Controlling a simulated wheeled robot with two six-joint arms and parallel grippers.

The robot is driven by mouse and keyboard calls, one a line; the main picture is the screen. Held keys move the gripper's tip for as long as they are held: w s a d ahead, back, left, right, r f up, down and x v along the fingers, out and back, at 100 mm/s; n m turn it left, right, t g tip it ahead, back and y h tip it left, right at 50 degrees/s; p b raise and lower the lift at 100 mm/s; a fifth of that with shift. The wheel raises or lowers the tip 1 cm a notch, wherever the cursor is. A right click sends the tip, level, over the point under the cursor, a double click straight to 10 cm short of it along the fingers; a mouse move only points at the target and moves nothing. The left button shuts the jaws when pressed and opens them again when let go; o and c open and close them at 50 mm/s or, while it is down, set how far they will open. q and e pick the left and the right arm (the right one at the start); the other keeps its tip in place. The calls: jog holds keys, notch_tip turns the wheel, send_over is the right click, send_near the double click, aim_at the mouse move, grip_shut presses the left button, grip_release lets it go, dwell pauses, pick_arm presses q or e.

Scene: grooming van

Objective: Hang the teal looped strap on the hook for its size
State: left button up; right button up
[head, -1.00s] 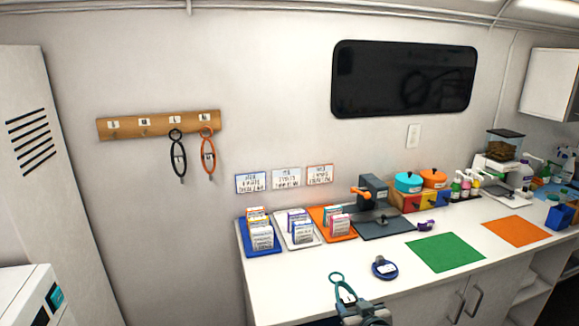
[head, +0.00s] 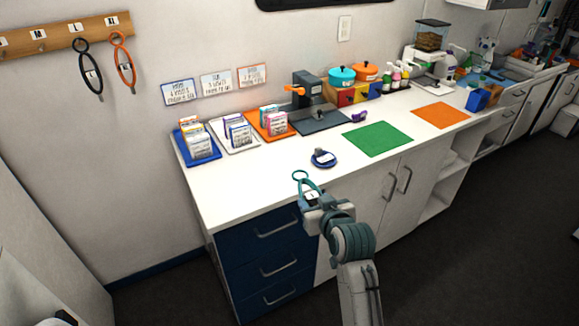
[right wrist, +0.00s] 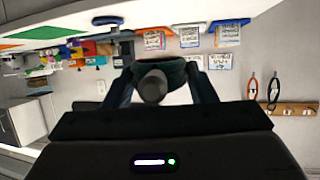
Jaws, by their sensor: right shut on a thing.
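The teal looped strap (head: 301,178) is held by my right gripper (head: 318,199), with its loop standing up above the jaws, over the front edge of the counter. A small white tag shows on it; I cannot read its letter. In the right wrist view the strap (right wrist: 172,72) sits between the two fingers (right wrist: 160,88). The wooden hook board (head: 60,38) is on the wall at upper left, cut by the frame edge, with letter labels. A black strap (head: 88,70) and an orange strap (head: 124,65) hang from its right-hand hooks. My left gripper is not in view.
Blue, white and orange trays of packets stand at the counter's left end. A green mat (head: 377,138) lies right.

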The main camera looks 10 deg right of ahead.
jog(key=w+a+f+n+y+p, duration=0.1)
jog(key=w+a+f+p, duration=0.1)
jog(key=w, duration=0.4)
jog(key=w+a+f+n+y+p, duration=0.1)
jog(key=w+a+f+y+p, duration=0.1)
jog(key=w+f, duration=0.3)
jog(key=shift+w+a+p, duration=0.5)
jog(key=shift+w+p, duration=0.15)
jog(key=shift+w, duration=0.6)
